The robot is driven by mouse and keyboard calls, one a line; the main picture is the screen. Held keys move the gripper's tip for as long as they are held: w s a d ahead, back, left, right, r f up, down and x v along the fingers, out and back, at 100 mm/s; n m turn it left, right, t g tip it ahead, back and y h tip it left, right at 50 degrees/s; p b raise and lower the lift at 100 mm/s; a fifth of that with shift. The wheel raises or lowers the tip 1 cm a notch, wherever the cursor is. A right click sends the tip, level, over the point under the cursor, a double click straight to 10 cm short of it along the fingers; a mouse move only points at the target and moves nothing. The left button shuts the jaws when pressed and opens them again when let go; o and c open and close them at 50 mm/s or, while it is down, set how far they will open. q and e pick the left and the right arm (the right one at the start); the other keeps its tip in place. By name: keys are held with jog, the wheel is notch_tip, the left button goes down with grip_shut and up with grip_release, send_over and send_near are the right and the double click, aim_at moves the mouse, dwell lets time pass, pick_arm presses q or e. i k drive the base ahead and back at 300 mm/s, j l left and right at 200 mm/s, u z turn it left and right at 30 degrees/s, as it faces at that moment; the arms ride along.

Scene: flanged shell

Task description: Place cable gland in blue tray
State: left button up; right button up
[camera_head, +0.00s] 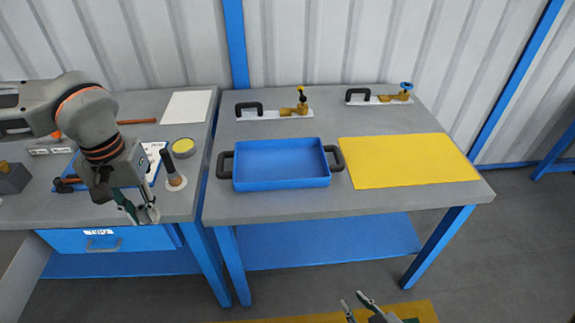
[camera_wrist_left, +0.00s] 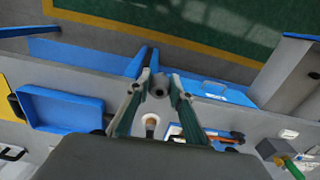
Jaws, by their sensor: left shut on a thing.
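The blue tray (camera_head: 282,165) is empty, has a black handle at each end, and stands at the front left of the right-hand table. It also shows at the left of the left wrist view (camera_wrist_left: 62,112). My left gripper (camera_head: 143,214) is above the front edge of the left-hand table, left of the tray. In the left wrist view, my left gripper (camera_wrist_left: 160,88) is shut on a small dark grey round piece, the cable gland (camera_wrist_left: 159,85). The gland is hard to make out in the head view. My right gripper (camera_head: 357,302) is low at the front, apart from the tables, its fingers spread and empty.
A yellow mat (camera_head: 408,159) lies right of the tray. On the left table are a brush (camera_head: 172,170), a yellow-topped tin (camera_head: 183,148) and a white sheet (camera_head: 187,106). A narrow gap separates the tables.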

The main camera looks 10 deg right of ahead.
aim_at(253, 169)
jog(key=l+u, duration=0.2)
jog(key=l, duration=1.4)
jog(key=i, duration=0.85)
